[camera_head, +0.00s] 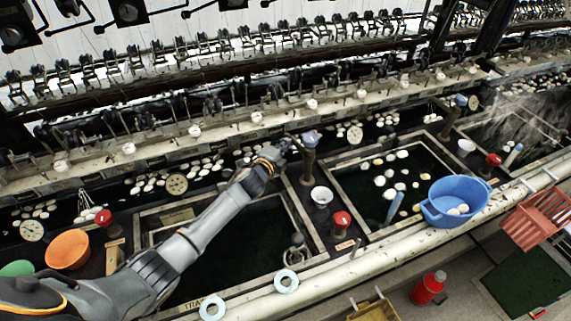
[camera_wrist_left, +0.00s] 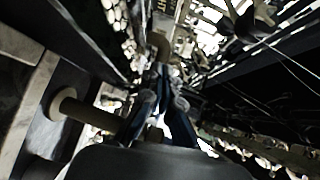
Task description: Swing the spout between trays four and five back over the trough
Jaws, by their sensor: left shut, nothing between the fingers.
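A spout post (camera_head: 308,166) with a blue-grey cap stands on the divider between two dark trays, the left tray (camera_head: 150,232) and the right tray (camera_head: 338,188). I cannot read their numbers. My left gripper (camera_head: 288,146) is shut and empty, close beside the post's top on its left; I cannot tell whether they touch. The left wrist view shows the shut fingers (camera_wrist_left: 163,105) and a tan pipe (camera_wrist_left: 85,113) passing beside and behind them. The spout's outlet is hard to make out. The long dark trough (camera_head: 225,165) with pale cocoons runs behind the trays. My right gripper is not in view.
A white cup (camera_head: 321,196) and a red-capped valve (camera_head: 341,219) stand on the same divider. A blue basin (camera_head: 455,200) sits at right, an orange bowl (camera_head: 67,249) at left. A pale pipe (camera_head: 350,267) runs along the front. Reeling hardware (camera_head: 200,105) lines the back.

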